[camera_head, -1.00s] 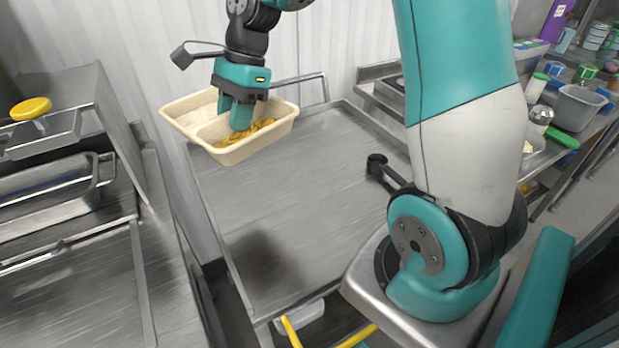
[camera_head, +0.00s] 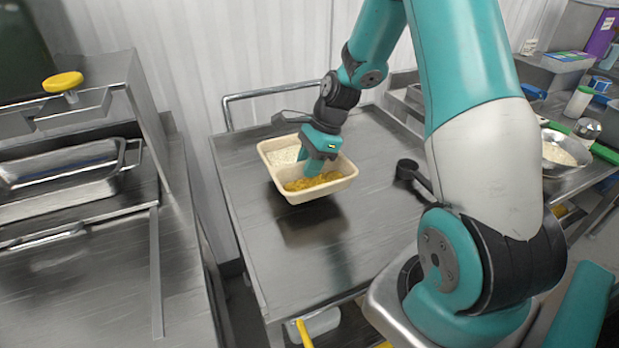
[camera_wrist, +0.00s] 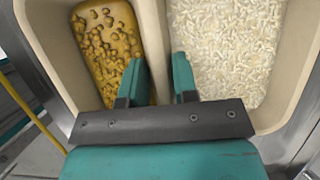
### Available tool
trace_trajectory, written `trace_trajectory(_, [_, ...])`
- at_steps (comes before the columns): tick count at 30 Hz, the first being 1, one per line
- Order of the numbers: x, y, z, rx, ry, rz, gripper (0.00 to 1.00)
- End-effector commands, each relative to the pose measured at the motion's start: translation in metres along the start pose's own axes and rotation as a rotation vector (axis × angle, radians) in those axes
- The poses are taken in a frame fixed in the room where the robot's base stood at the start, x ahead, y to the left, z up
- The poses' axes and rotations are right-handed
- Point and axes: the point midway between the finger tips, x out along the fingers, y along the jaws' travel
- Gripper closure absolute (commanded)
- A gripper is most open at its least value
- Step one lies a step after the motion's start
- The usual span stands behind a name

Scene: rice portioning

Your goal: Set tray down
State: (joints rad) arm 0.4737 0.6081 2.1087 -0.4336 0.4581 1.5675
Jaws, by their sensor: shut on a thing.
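The tray (camera_head: 296,197) is cream-coloured, with two compartments. One holds white rice (camera_head: 284,155) and the other a yellow-brown chunky food (camera_head: 314,181). In the wrist view the food (camera_wrist: 108,45) is on the left and the rice (camera_wrist: 228,50) on the right. My gripper (camera_head: 314,168) is over the middle of the tray, shut on the divider (camera_wrist: 158,50) between the compartments. The tray is roughly level above the metal cart top (camera_head: 265,240), with a dark shadow in front of it. It looks slightly raised, but contact underneath is hidden.
A steel counter with a yellow-knobbed lid (camera_head: 63,82) stands left. At right, a shelf holds a steel bowl of rice (camera_head: 562,150) and several containers.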

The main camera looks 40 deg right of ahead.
Motion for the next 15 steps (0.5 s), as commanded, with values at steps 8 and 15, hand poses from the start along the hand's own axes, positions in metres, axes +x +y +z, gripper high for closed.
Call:
trace_trajectory(8, [0.027,0.001,-0.011,0.001,0.000,0.003,0.96])
trace_trajectory(15, [0.039,0.000,-0.015,-0.001,0.000,0.000,0.96])
